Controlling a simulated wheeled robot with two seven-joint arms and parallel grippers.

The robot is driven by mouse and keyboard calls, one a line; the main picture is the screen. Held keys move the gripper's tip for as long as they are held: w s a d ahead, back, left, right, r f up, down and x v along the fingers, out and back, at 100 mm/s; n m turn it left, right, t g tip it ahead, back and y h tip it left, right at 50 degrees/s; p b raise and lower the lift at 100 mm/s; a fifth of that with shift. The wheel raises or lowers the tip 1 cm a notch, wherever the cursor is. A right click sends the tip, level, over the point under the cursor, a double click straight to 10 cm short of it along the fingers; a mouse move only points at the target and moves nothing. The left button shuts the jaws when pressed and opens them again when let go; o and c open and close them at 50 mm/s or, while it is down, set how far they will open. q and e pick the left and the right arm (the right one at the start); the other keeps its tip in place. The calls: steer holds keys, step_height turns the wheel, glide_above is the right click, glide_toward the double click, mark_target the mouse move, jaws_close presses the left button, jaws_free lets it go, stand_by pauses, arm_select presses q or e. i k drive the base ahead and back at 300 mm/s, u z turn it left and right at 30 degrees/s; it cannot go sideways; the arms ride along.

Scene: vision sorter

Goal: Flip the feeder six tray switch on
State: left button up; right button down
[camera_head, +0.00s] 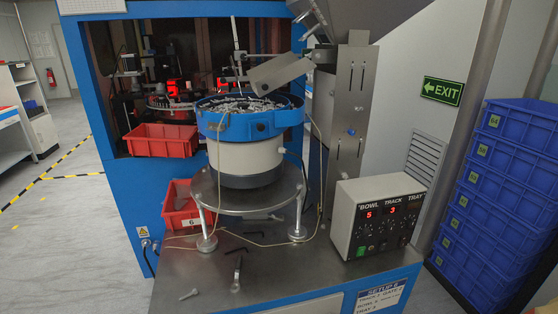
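The feeder control box (374,222) stands on the right end of the metal bench. Its front is labelled BOWL, TRACK and TRAY. Red digits 5 and 3 show under BOWL and TRACK; I can make out no clear digit under TRAY. Knobs and small switches sit below the displays. A green switch (361,251) is at the lower left of the panel. The tray switch's position is too small to tell. Neither of my grippers is in view.
The bowl feeder (245,158), full of small metal parts, stands on a round platform left of the box. A red bin (182,207), hex keys and a screw (188,294) are on the bench. Blue crates (498,200) are stacked at the right. The bench front is mostly clear.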

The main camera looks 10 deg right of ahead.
mark_target(403, 239)
steer(key=z, duration=1.3)
